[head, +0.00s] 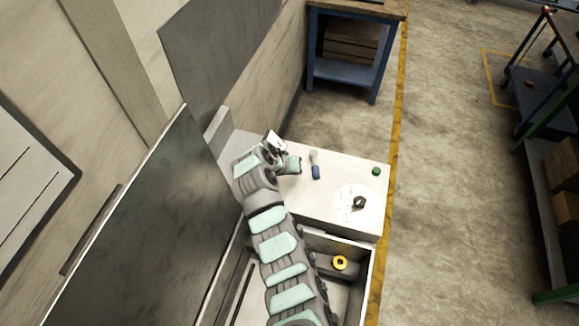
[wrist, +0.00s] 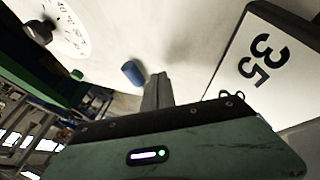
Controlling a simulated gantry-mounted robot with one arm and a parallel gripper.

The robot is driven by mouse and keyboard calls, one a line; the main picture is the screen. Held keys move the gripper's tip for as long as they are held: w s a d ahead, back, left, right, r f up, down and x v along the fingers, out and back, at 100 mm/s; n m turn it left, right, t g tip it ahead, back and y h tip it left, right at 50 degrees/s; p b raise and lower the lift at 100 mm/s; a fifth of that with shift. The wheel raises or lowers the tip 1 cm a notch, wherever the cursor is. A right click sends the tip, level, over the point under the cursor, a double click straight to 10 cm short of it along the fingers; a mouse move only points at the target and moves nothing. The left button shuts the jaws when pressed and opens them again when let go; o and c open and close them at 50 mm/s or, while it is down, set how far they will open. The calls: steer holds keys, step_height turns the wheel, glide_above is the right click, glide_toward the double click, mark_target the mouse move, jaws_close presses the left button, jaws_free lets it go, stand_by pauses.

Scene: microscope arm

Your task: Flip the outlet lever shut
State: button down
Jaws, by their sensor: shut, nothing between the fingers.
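A short blue cylinder with a pale upper part (head: 315,165) is on the white panel, right of my gripper in the head view. It may be the outlet lever, but I cannot tell for sure. In the wrist view its blue part (wrist: 133,73) appears just left of my fingers. My gripper (head: 290,165) is near the panel's left part, and its fingers also show in the wrist view (wrist: 157,90), shut and empty. I see a gap between fingers and blue part in the head view; contact is unclear in the wrist view.
A black knob (head: 359,202) sits on a round printed dial, and a small green button (head: 376,171) is near the panel's right edge. A white plate marked 35 (wrist: 262,62) is right of my fingers. A yellow ring (head: 340,262) lies in the open box in front.

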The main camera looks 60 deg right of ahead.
mark_target(315, 166)
steer(key=shift+s+d+f+p, duration=0.15)
steer(key=shift+s+d, duration=0.4)
steer(key=shift+s, duration=0.15)
steer(key=shift+s+d+f+p, duration=0.1)
steer(key=shift+s+d+p, duration=0.05)
steer(key=shift+s+d, duration=0.45)
steer(key=shift+s+a, duration=0.1)
steer(key=shift+r, duration=0.1)
